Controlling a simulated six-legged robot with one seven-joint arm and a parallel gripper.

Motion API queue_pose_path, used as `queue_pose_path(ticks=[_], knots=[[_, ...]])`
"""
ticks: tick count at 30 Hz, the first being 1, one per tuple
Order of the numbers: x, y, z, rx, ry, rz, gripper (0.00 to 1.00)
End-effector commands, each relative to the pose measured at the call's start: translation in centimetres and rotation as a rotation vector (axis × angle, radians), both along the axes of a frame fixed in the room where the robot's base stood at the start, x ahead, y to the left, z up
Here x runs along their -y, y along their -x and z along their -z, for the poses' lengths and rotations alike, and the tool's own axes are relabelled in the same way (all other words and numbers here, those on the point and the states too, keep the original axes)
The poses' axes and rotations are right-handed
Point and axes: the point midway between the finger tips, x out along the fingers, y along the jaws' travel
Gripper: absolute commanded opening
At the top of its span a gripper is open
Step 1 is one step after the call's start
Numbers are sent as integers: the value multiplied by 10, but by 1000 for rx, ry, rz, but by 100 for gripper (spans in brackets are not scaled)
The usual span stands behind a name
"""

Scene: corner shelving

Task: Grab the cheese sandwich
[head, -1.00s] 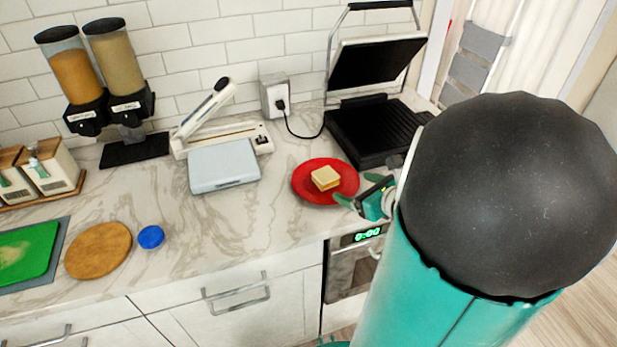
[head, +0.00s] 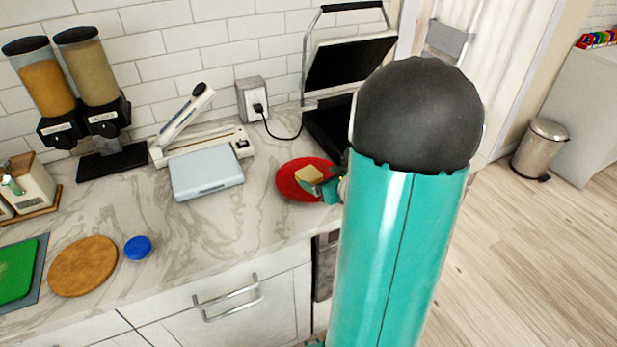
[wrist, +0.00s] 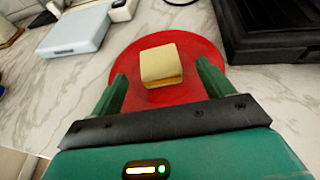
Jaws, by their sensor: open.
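The cheese sandwich (head: 309,174) is a small square of pale bread with a yellow-orange layer, lying on a red plate (head: 290,184) on the counter. In the wrist view the sandwich (wrist: 161,66) sits on the plate (wrist: 205,48), just ahead of and between my finger tips. My gripper (wrist: 160,84) is open and empty, with one green finger on each side. In the head view my gripper (head: 328,187) is over the right side of the plate, and my arm hides part of it.
A black sandwich press (head: 330,125) with its lid raised stands behind the plate at the right. A grey-blue scale-like box (head: 206,172) is to the left. A blue lid (head: 138,247) and round wooden board (head: 83,266) lie farther left. Counter between is clear.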

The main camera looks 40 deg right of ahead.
Motion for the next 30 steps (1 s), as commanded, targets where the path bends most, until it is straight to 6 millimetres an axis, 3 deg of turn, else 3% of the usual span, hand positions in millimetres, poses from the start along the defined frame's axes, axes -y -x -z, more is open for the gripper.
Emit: queue_pose_path(ticks=[9, 17, 24, 30], knots=[[0, -40, 18, -1, -1, -2, 80], [1, -42, 19, -1, 0, -1, 80], [1, -42, 19, -1, 0, -1, 33], [1, -42, 18, 0, 1, -1, 30]])
